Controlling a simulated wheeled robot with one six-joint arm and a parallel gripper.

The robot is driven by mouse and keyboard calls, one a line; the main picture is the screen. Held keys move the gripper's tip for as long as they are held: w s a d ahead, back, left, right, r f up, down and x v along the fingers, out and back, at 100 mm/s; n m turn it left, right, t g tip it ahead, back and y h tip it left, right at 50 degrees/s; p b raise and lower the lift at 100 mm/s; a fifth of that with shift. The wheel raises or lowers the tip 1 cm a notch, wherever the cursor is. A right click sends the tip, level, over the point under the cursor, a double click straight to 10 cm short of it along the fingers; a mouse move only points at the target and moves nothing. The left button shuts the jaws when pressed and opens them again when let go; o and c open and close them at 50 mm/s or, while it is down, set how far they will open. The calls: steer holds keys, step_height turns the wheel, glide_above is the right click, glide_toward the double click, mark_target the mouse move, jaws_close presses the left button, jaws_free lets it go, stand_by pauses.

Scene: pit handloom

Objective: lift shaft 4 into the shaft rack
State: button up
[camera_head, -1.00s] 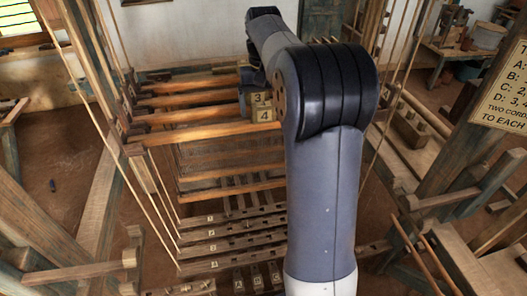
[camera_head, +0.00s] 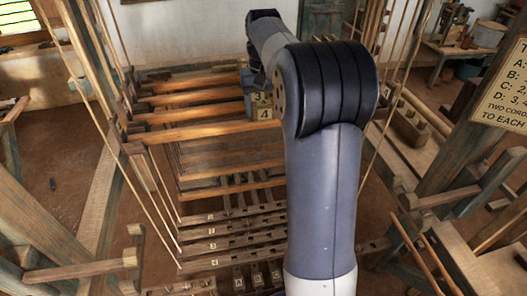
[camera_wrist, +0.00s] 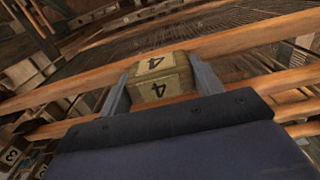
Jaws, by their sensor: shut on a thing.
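Shaft 4 has an orange wooden top bar (camera_head: 205,133) lying across the loom, nearest of several parallel bars. Its block labelled 4 (camera_head: 264,114) sits at the bar's right part, beside my arm. In the wrist view, the block marked 4 (camera_wrist: 160,78) is between the two fingers of my gripper (camera_wrist: 160,84), which is shut on it. The bar runs out on both sides of the block in the wrist view. I cannot pick out the shaft rack with certainty.
The other shaft bars (camera_head: 190,100) lie close behind. Cords and upright posts stand left and right. Numbered lams (camera_head: 230,233) and lettered treadles (camera_head: 255,279) lie below. A sign (camera_head: 503,85) hangs at right. A bench (camera_head: 455,50) stands at the back right.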

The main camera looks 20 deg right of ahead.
steer(key=c, duration=0.5)
steer(key=shift+r, duration=0.1)
